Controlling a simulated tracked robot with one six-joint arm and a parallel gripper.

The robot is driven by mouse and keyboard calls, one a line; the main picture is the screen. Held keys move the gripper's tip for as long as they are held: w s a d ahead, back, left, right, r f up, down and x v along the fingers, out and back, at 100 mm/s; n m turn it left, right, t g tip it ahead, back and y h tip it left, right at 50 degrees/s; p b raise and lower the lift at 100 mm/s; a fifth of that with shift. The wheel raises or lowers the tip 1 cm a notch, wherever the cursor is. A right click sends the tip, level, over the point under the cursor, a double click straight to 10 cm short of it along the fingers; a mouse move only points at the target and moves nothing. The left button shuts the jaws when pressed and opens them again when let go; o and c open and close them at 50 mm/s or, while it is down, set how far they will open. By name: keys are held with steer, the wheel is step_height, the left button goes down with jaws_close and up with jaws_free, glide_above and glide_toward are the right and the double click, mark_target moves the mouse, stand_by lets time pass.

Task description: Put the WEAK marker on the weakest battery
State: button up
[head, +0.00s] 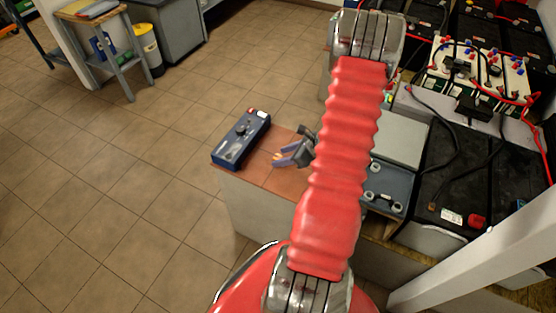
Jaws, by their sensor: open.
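What looks like my gripper (290,146) shows just left of my red arm, over the reddish bench top (250,172); its dark jaws look open, and the rest is hidden behind the arm. I see nothing held. A blue box with a knob (241,138) lies on the bench to its left. Batteries stand at the right: white ones with red and blue terminals (485,75), a large black one (465,165), and a grey-blue one (385,188) partly behind my arm. I cannot make out the WEAK marker or any readings.
Black and red cables (510,98) run across the batteries. A pale post (470,255) crosses the lower right. The tiled floor (110,185) at left is clear.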

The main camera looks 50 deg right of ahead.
mark_target(278, 157)
steer(key=x, duration=0.3)
steer(key=shift+w+f, duration=0.1)
stand_by(0.4)
jaws_close()
stand_by(0.5)
steer(key=shift+r, duration=5.05)
